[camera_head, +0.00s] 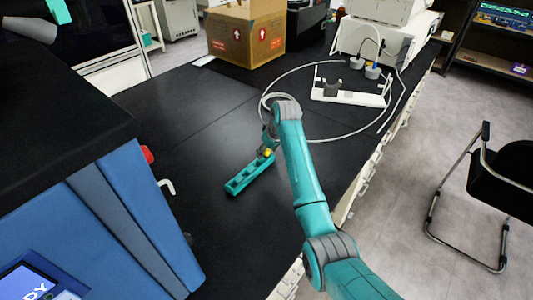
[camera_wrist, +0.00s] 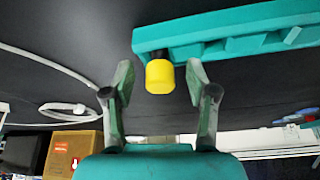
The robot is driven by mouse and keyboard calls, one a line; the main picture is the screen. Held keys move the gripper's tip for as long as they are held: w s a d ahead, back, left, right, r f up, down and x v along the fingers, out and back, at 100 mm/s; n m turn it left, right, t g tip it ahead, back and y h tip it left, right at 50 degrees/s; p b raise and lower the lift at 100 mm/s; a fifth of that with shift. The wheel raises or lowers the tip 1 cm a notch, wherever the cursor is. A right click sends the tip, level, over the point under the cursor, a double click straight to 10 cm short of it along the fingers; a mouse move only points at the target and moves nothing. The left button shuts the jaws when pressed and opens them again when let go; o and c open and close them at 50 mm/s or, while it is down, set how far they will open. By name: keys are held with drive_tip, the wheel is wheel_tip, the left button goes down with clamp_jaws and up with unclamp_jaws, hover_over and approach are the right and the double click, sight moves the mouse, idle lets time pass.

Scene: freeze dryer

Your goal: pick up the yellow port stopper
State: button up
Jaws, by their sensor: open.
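The yellow port stopper (camera_wrist: 160,76) shows in the wrist view between the tips of my gripper (camera_wrist: 160,80). It has a dark part behind it and sits at one end of a teal rack (camera_wrist: 240,28). The two fingers stand apart on either side of it, with a visible gap on the left and a smaller one on the right. In the head view the stopper (camera_head: 267,153) is a small yellow spot at the far end of the teal rack (camera_head: 243,182), which lies on the black bench. My gripper there is partly hidden by my arm.
A cardboard box (camera_head: 245,35) stands at the back of the bench. A blue machine (camera_head: 130,215) with a red knob is at the left. The bench left of the rack is clear.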

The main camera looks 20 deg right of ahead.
drive_tip(key=c, duration=1)
drive_tip(key=shift+r, duration=0.15)
drive_tip(key=shift+c, duration=0.2)
